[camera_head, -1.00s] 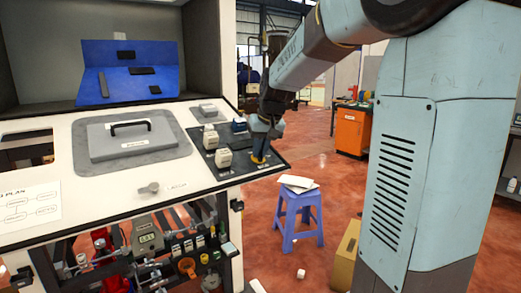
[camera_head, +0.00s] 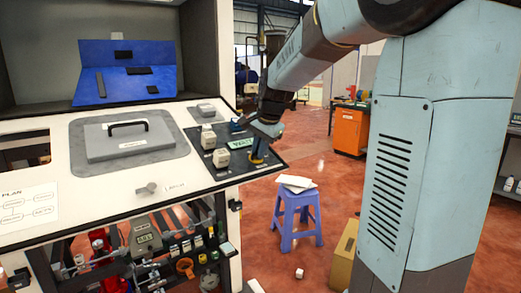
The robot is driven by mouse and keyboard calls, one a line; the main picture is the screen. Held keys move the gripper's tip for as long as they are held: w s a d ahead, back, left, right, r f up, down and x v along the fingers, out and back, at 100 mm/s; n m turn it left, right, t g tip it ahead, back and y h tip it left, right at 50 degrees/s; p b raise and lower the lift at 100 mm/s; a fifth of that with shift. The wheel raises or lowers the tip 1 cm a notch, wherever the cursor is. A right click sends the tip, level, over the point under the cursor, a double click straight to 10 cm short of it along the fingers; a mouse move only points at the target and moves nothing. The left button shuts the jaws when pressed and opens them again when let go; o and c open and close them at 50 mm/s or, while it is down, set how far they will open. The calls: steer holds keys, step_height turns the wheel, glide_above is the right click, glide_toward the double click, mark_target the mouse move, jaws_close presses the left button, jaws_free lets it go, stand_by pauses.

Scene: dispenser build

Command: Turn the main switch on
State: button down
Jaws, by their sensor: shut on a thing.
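A dark control panel (camera_head: 270,161) lies on the right end of the white dispenser top. The main switch (camera_head: 257,160) sits near its right edge, with a small yellowish base showing. My gripper (camera_head: 261,147) points down at the switch and is shut on it, hiding most of it. The switch's exact angle cannot be read. A small display (camera_head: 241,143) on the panel, just left of my gripper, is lit green with dark letters, probably "WAIT".
Two pale blocky controls (camera_head: 220,158) stand on the panel left of my gripper. A grey lid (camera_head: 130,137) with a black handle lies further left. A blue stool (camera_head: 297,215) with papers stands on the floor to the right. Floor beyond the panel is mostly clear.

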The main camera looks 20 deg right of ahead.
steer(key=shift+m, duration=1.7)
steer(key=c, duration=1.2)
jaws_free()
steer(key=shift+o, duration=0.2)
steer(key=v, duration=1.3)
steer(key=shift+s+r, duration=0.15)
steer(key=shift+r, duration=0.1)
